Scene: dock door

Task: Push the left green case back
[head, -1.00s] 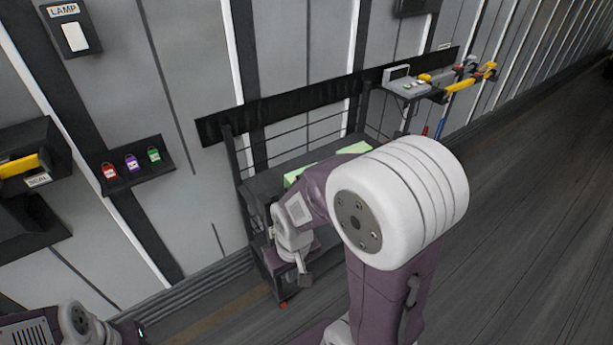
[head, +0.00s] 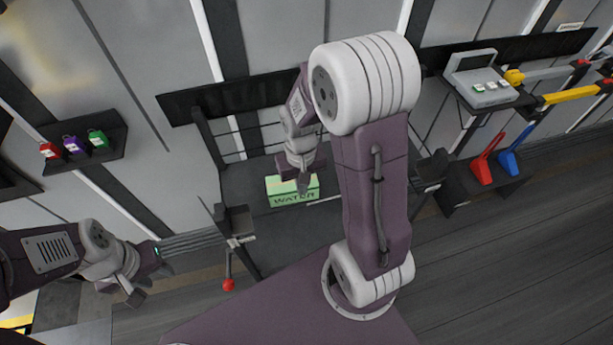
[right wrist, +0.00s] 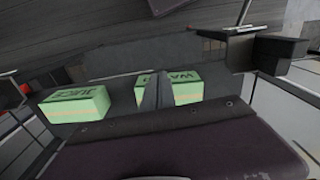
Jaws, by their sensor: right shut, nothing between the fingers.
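A green case marked WATER (head: 293,201) sits on a dark shelf rack (head: 245,190) by the wall. My right gripper (head: 303,184) is shut and empty, and it overlaps the case's upper part in the head view. In the right wrist view its fingers (right wrist: 155,95) stand in front of the WATER case (right wrist: 186,91); I cannot tell if they touch. A second green case (right wrist: 72,106), its lettering upside down, shows apart from it in the wrist view; my right arm hides that area in the head view. My left gripper (head: 146,282) hangs away at the left, its jaw unclear.
A wall holder with red, purple and green padlocks (head: 74,146) is at the left. Open floor (head: 520,255) lies at lower right.

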